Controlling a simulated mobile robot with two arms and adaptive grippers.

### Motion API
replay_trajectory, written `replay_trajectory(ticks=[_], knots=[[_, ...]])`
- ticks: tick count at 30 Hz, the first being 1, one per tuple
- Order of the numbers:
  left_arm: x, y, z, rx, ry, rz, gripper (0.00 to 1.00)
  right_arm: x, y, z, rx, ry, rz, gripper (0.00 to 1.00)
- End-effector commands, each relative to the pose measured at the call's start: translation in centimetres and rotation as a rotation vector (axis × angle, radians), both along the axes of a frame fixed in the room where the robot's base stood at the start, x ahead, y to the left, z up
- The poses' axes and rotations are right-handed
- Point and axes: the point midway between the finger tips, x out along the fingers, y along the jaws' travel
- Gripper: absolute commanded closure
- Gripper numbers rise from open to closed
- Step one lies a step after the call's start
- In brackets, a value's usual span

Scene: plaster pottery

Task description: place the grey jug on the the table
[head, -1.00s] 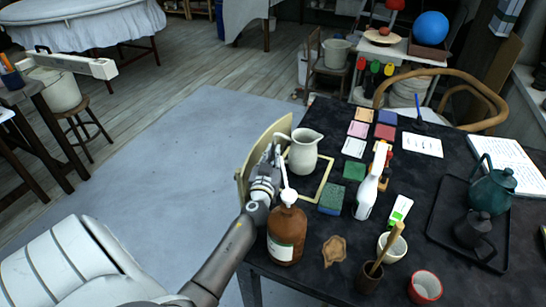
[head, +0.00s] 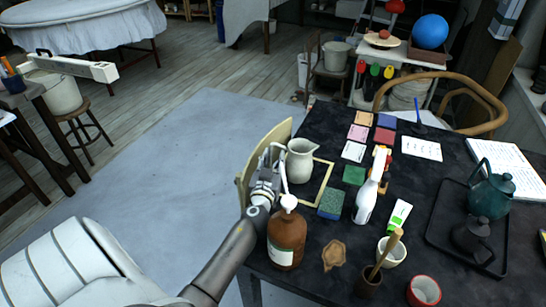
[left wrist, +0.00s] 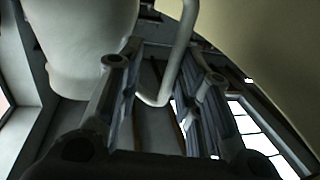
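The grey jug (head: 301,162), pale with a spout to the right, stands upright at the table's left edge, by the light wooden frame. Its base appears to rest on the dark table (head: 310,230). My left gripper (head: 274,160) is at the handle side of the jug. In the left wrist view the jug body (left wrist: 85,45) fills the upper left. Its handle (left wrist: 180,55) passes between my left gripper's spread fingers (left wrist: 155,78), with gaps beside it. My right gripper is not in view.
A brown pump bottle (head: 286,240) stands close to my left forearm. A curved chair back (head: 260,160) is just beyond the table edge.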

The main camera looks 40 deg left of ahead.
Motion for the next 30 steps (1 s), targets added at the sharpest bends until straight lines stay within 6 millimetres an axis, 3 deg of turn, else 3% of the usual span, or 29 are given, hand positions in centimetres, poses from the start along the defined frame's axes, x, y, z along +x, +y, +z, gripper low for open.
replay_trajectory(ticks=[6,12,30], knots=[[-3.7,-1.9,-0.2,-0.001,0.000,-0.001,0.68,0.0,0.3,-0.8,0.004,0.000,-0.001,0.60],[-5.9,-2.9,0.1,0.003,-0.003,0.000,0.68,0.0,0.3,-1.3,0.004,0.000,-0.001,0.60],[-6.6,-3.2,0.5,0.005,-0.006,0.001,0.68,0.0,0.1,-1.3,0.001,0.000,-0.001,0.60]])
